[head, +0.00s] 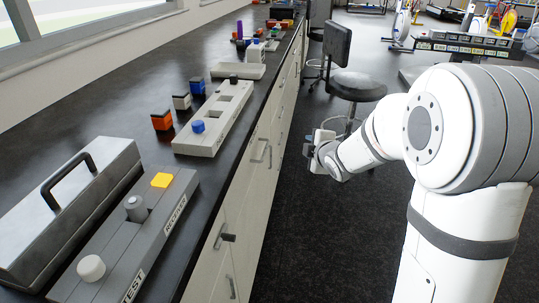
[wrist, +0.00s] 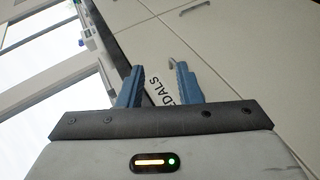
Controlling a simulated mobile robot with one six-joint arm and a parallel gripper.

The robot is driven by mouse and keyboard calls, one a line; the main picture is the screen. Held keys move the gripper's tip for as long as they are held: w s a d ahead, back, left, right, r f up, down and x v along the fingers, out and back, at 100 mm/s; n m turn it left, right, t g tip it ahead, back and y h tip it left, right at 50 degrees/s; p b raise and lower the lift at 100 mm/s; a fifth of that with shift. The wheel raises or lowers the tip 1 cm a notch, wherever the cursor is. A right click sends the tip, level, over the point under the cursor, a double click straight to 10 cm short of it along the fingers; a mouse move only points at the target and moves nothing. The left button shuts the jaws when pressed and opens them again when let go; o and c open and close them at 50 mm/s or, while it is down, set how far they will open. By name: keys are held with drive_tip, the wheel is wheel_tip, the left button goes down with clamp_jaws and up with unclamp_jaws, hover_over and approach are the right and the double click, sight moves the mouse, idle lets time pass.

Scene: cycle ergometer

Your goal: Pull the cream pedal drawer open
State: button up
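My gripper (wrist: 157,70) is open in the wrist view, with its two blue fingers apart and nothing held between them. A cream drawer front shows beyond the fingers, with a white label (wrist: 160,91) whose visible letters read "EDALS"; part of the label is hidden. A small grey handle end (wrist: 172,63) shows near the right fingertip; I cannot tell if they touch. In the head view my gripper (head: 314,148) hangs over the aisle, to the right of the cream cabinet fronts (head: 240,195). I cannot tell which front there is the pedal drawer.
The dark worktop (head: 150,85) carries a grey toolbox (head: 85,185), a grey block panel (head: 150,215) and a cream block tray (head: 215,118). A dark stool (head: 357,86) stands in the aisle beyond my gripper. The floor (head: 330,235) before the cabinets is clear.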

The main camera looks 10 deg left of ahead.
sight(265, 150)
drive_tip(key=w+a+f+n+y+b, duration=0.1)
drive_tip(key=w+a+f+n+y, duration=0.1)
drive_tip(key=w+a+f, duration=0.1)
drive_tip(key=w+a+f+n+y+b, duration=0.1)
drive_tip(key=w+a+f+n+y, duration=0.1)
drive_tip(key=a, duration=0.4)
drive_tip(key=w+a+f+n+y+b, duration=0.2)
drive_tip(key=w+a+f+n, duration=0.2)
drive_tip(key=a, duration=0.1)
drive_tip(key=shift+w+a+f, duration=0.1)
drive_tip(key=shift+w, duration=0.05)
drive_tip(key=shift+c, duration=0.2)
clamp_jaws()
